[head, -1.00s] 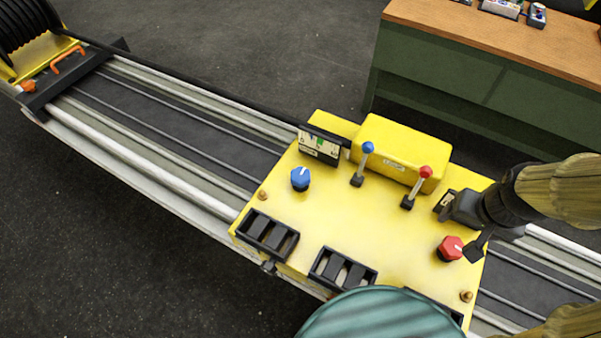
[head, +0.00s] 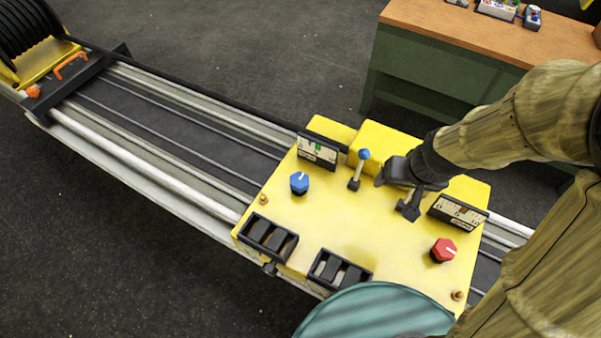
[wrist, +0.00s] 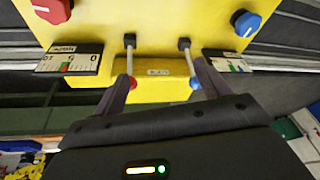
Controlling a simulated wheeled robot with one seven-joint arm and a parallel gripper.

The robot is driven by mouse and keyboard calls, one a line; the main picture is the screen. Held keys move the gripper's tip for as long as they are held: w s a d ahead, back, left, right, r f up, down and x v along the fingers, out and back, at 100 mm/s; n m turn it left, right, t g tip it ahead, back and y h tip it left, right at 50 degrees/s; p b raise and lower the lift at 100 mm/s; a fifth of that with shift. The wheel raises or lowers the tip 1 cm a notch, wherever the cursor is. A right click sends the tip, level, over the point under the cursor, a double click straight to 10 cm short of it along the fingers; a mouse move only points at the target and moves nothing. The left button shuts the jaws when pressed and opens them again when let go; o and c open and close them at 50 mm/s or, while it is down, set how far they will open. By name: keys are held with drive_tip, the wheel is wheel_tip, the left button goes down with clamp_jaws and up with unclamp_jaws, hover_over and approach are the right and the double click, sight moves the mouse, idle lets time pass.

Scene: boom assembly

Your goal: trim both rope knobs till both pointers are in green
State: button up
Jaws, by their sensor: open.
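The yellow console (head: 340,225) carries a blue knob (head: 299,183) on the left and a red knob (head: 443,250) on the right. The blue knob (wrist: 246,23) and red knob (wrist: 52,10) also show in the wrist view. The blue-side gauge (head: 317,152) and red-side gauge (head: 458,212) each have a pale scale. A green band shows on both in the wrist view, at the blue-side gauge (wrist: 230,64) and red-side gauge (wrist: 68,62). The pointers are too small to read. My gripper (head: 394,195) is open above the levers, apart from both knobs.
A blue-balled lever (head: 358,168) stands just left of my gripper. The red-balled lever (wrist: 131,65) is largely hidden by it in the head view. A yellow box (head: 385,140) lies behind. Black slotted holders (head: 268,237) line the front edge. A green bench stands behind.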

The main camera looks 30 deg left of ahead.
drive_tip(key=s+a+n+p, duration=0.2)
drive_tip(key=a, duration=0.7)
drive_tip(key=s+a+n+y+p, duration=0.1)
drive_tip(key=s+a+n+p, duration=0.1)
drive_tip(key=a, duration=0.8)
drive_tip(key=shift+s+a+r+n+p, duration=0.2)
drive_tip(key=shift+s+a+n+p, duration=0.1)
drive_tip(key=shift+s+n+p, duration=0.15)
approach(300, 180)
drive_tip(key=x, duration=0.8)
drive_tip(key=shift+w+a+f+b, duration=0.1)
drive_tip(key=shift+a+f+b, duration=0.05)
drive_tip(key=shift+f+b, duration=0.25)
drive_tip(key=shift+c, duration=0.4)
drive_tip(key=c, duration=0.9)
